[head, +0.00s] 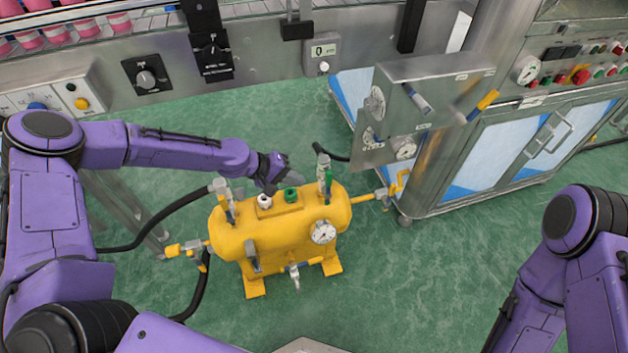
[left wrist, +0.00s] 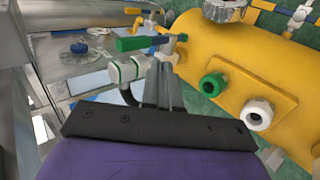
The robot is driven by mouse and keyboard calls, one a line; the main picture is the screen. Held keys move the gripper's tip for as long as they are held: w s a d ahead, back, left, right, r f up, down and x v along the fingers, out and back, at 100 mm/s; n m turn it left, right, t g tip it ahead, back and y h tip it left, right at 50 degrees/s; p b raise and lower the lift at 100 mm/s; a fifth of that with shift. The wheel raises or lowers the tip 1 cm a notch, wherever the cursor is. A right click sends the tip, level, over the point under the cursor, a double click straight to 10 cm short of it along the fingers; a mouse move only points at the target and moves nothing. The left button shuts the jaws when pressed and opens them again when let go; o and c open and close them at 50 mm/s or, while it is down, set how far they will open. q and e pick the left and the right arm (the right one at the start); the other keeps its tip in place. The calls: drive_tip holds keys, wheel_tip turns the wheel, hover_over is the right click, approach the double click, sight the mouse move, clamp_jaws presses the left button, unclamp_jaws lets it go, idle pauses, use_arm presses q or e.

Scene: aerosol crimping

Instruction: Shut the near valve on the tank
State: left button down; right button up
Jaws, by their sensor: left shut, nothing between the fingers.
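The yellow tank (head: 268,235) stands on the floor in the middle of the head view. Another upright valve (head: 222,190) is at the top left, and a small valve (head: 293,271) is low on the front. I cannot tell which one counts as near. My left gripper (head: 281,165) is shut and empty behind the tank. Its fingers (left wrist: 165,80) look close to the green-handled valve; contact is unclear. My right gripper is out of frame.
A green cap (head: 291,194) and a white cap (head: 264,201) sit on the tank's top. A pressure gauge (head: 323,232) is on its front right. A steel cabinet (head: 505,150) stands at right. Black hoses run left. Green floor is free in front right.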

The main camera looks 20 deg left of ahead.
sight(326, 182)
use_arm(q)
drive_tip(key=w+d, duration=0.1)
drive_tip(key=w+d+f, duration=0.1)
drive_tip(key=d, duration=0.1)
drive_tip(key=w+d, duration=0.1)
drive_tip(key=d, duration=0.1)
drive_tip(key=shift+w+f, duration=0.15)
drive_tip(key=shift+f, duration=0.15)
